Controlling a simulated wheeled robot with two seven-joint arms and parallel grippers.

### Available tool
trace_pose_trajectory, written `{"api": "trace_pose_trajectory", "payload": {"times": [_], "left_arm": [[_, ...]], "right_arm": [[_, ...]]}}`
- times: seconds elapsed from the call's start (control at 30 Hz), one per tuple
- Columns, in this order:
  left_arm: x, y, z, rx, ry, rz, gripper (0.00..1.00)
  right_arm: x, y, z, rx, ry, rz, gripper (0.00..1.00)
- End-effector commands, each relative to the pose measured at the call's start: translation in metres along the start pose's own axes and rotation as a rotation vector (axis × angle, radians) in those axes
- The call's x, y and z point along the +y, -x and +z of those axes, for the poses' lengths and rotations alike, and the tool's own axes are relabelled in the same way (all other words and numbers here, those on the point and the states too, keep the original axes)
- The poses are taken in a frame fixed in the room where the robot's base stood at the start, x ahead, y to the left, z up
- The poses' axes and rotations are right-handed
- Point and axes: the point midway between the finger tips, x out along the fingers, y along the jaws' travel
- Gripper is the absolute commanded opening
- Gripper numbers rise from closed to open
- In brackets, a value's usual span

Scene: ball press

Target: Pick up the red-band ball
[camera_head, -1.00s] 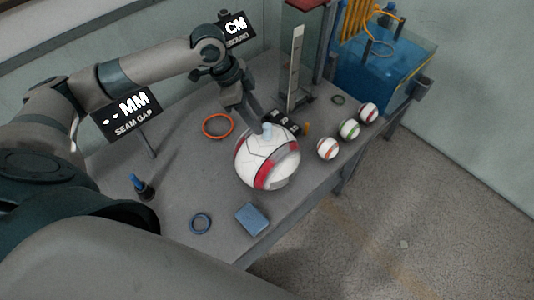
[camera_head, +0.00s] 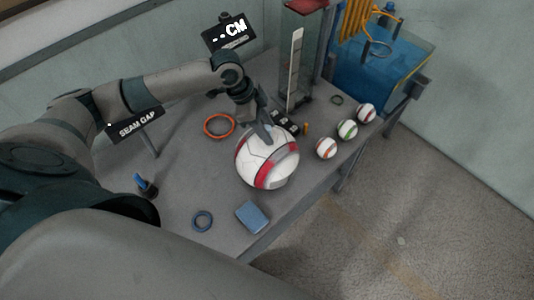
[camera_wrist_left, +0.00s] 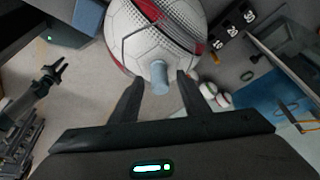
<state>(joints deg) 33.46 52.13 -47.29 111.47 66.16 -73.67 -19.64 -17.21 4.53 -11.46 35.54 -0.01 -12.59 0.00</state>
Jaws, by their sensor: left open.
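A large white ball with a red band (camera_head: 270,178) rests on the grey table; it also fills the top of the left wrist view (camera_wrist_left: 145,38). A grey-blue peg (camera_wrist_left: 160,77) stands out from its surface. My left gripper (camera_head: 264,130) is just above the ball's top. In the left wrist view its fingers (camera_wrist_left: 157,92) are open, one on each side of the peg, with gaps to it. The gripper hides the peg in the head view. What looks like my right gripper (camera_wrist_left: 54,72) shows small at the left of the wrist view; its jaw state is unclear.
Three small banded balls, red-orange (camera_head: 326,148), green (camera_head: 347,129) and red (camera_head: 366,113), line the right edge. A clear column (camera_head: 303,60) stands behind.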

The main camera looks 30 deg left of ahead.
Motion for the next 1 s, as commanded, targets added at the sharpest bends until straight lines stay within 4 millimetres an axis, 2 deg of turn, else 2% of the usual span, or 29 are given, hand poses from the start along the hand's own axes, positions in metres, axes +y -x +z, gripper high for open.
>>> {"api": "trace_pose_trajectory", "payload": {"times": [0.47,0.5,0.67,1.0], "left_arm": [[-0.0001,-0.0017,-0.0001,0.001,-0.001,-0.001,0.42],[-0.0001,-0.0017,0.0,0.001,-0.001,-0.001,0.37],[-0.0001,-0.0016,0.0,0.001,-0.001,-0.001,0.0],[-0.0002,-0.0015,0.0,0.001,-0.001,-0.001,0.0]], "right_arm": [[0.0006,0.0001,0.0001,0.0,0.0,0.001,0.31],[0.0007,0.0001,0.0001,0.0,0.0,0.001,0.31],[0.0011,0.0001,0.0002,-0.001,0.001,0.001,0.31],[0.0013,0.0001,0.0002,-0.001,0.0,0.001,0.31]]}}
